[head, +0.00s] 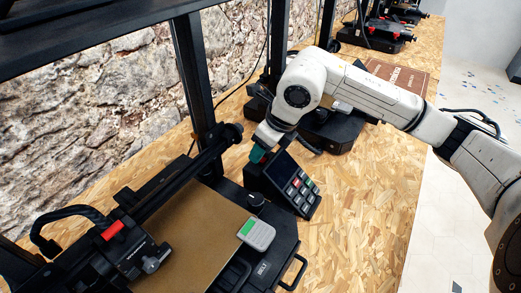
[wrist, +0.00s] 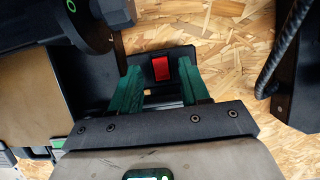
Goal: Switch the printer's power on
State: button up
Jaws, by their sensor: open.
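The nearest printer (head: 270,255) is black with a tan bed, and a control box (head: 290,183) with a dark screen and several keys stands at its right front corner. In the wrist view a red rocker switch (wrist: 160,68) sits on a black face of the printer. My gripper (head: 258,153) is at the far side of the control box, with its teal fingers pointing down. In the wrist view the open gripper (wrist: 161,80) has one finger on each side of the switch, with nothing held. I cannot tell whether the fingers touch the black face. The switch is hidden in the head view.
The printer's upright post (head: 195,80) and crossbars stand left of my arm. A grey device with a green screen (head: 257,233) lies on the bed's corner. More printers (head: 375,35) stand farther along the wooden bench (head: 360,200). A stone wall (head: 110,100) is behind. The bench's right part is clear.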

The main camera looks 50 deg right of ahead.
jog(key=shift+x, duration=0.85)
grip_shut()
